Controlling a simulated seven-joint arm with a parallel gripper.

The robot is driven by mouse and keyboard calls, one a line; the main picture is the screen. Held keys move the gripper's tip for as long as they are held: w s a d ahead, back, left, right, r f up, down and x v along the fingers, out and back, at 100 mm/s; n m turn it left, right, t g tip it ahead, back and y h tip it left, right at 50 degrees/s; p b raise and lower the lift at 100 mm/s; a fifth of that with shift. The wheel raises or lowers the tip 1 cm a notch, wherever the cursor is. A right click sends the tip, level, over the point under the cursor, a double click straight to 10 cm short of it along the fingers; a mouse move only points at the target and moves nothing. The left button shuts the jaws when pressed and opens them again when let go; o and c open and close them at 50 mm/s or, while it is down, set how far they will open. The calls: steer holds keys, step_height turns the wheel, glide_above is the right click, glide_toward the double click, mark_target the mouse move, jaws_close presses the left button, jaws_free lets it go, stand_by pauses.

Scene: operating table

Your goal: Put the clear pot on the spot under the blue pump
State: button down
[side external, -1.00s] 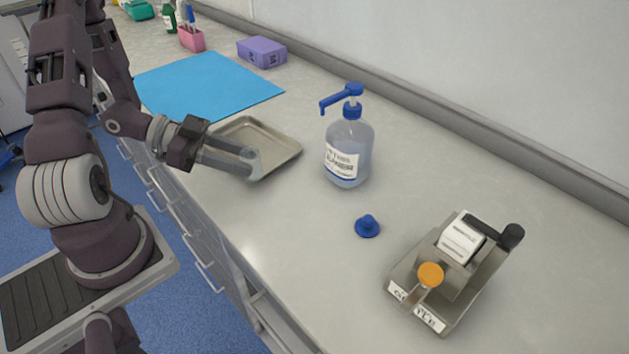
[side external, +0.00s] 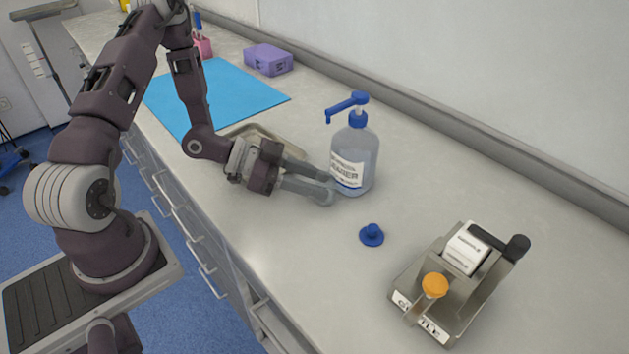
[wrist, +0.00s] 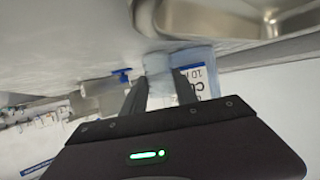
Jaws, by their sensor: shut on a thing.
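My gripper (side external: 318,188) is shut on the small clear pot (side external: 326,193), low over the table at the left of the pump bottle. In the wrist view the pot (wrist: 158,66) shows between the two dark fingertips (wrist: 160,82). The pump bottle (side external: 359,160) stands upright with clear liquid and a white label. Its blue pump (side external: 350,103) has a spout pointing left, roughly above the pot. The spot under the spout is hidden by the pot and fingers. I cannot tell whether the pot touches the table or bottle.
A metal tray (side external: 292,149) lies behind my gripper, partly hidden. A blue knob-like piece (side external: 371,236) sits in front of the bottle. A metal device with an orange knob (side external: 434,285) stands at right. A blue mat (side external: 235,93) and purple box (side external: 268,59) lie further back.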

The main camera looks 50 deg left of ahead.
steer(key=c, duration=0.9)
jaws_free()
steer(key=shift+f, duration=0.1)
steer(key=shift+c, duration=0.2)
